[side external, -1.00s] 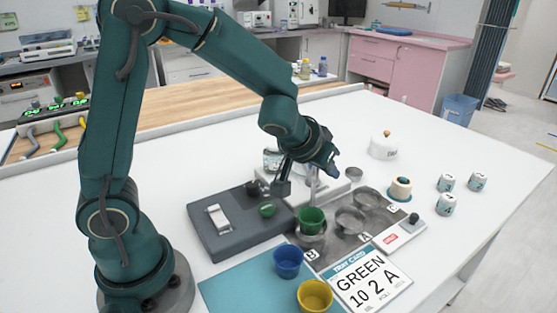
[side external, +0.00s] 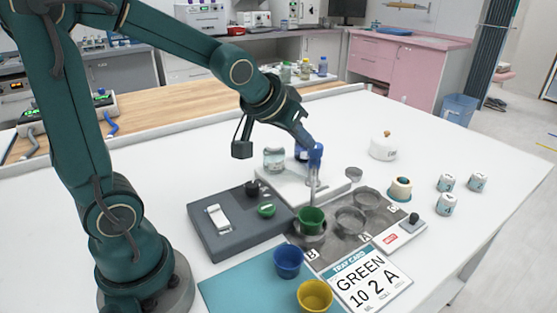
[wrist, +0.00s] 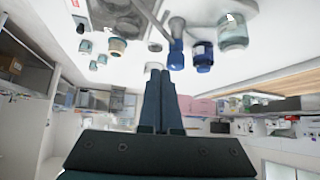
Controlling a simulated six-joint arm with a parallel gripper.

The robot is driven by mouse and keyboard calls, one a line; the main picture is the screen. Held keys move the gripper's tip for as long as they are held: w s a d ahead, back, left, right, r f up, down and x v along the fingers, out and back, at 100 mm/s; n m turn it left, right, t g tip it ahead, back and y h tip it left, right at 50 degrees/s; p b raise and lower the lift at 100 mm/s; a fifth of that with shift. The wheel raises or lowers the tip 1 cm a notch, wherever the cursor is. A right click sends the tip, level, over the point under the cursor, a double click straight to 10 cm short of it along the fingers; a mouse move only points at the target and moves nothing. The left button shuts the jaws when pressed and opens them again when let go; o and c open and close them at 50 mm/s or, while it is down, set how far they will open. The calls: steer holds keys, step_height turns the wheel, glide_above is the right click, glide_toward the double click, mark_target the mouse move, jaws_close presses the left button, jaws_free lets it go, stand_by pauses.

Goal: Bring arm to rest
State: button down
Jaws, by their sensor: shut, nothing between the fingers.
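My arm is raised over the white table (side external: 450,255). My gripper (side external: 308,141) is shut and empty, angled downward close to the blue top of a dispenser post (side external: 315,158); I cannot tell whether they touch in the side view. In the wrist view the fingers of my gripper (wrist: 159,72) lie together with nothing between them. The blue post top (wrist: 177,52) and a blue-lidded jar (wrist: 203,58) appear beyond the fingertips. A green cup (side external: 311,221) stands on the tray below the post.
A blue cup (side external: 288,262) and yellow cup (side external: 314,296) stand at the front. A dark grey box (side external: 226,238) with a switch and green button is at left. The tray card (side external: 368,282) reads GREEN 10 2 A.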

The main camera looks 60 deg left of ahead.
steer(key=s+d+r+m+h, duration=0.1)
steer(key=s+d+r, duration=0.3)
steer(key=s, duration=0.3)
steer(key=s+d+f+m+g, duration=0.1)
steer(key=s+f, duration=0.1)
steer(key=s, duration=0.3)
steer(key=s+d+f+m+g+h, duration=0.1)
steer(key=s+d+f+g, duration=0.1)
steer(key=s+f, duration=0.1)
steer(key=shift+s, duration=0.85)
